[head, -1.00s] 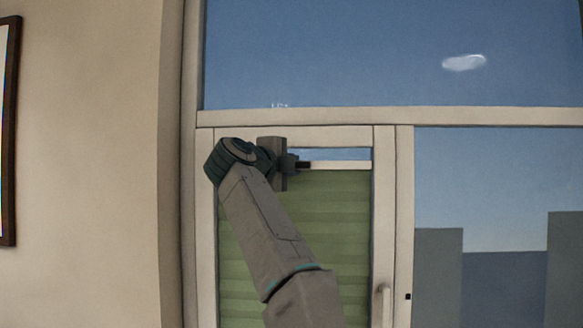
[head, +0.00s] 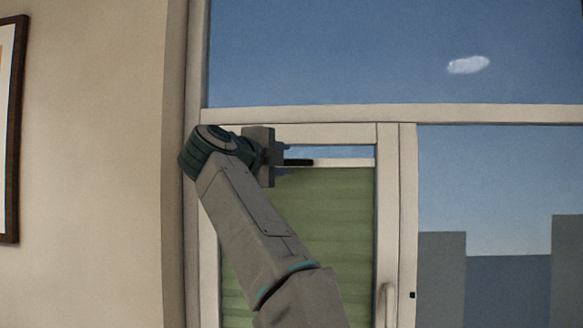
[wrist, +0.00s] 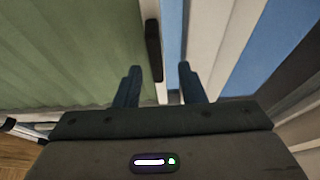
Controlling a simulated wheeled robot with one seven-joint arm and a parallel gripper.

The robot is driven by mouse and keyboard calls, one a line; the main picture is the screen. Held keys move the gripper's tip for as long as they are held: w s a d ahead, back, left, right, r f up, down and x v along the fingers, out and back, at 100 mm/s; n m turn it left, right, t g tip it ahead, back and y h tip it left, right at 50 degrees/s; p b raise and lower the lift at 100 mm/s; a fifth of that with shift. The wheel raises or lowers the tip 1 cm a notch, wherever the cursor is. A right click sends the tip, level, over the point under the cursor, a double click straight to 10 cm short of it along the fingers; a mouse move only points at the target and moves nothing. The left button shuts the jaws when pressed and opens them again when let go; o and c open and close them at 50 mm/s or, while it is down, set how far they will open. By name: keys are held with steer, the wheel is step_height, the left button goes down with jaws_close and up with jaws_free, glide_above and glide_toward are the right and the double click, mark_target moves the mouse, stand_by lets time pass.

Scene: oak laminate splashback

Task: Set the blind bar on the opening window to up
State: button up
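The blind bar (head: 350,162) is a pale rail along the top edge of the green blind (head: 320,230), high in the opening window (head: 387,220), with a narrow strip of sky above it. A black handle (head: 299,162) sits on the bar. My gripper (head: 284,162) is at the left end of the visible handle and hides part of the bar. In the wrist view, my gripper's two fingers (wrist: 160,68) are apart, with the bar (wrist: 150,12) and black handle (wrist: 153,50) showing ahead between them. The handle touches neither finger visibly; its depth is unclear.
A window handle (head: 386,300) is low on the right side of the opening window's frame. A fixed pane (head: 500,190) lies to the right and a large pane (head: 390,55) above. A beige wall (head: 95,160) with a framed picture (head: 10,130) is at left.

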steer(key=b+v, duration=0.1)
steer(key=v, duration=0.7)
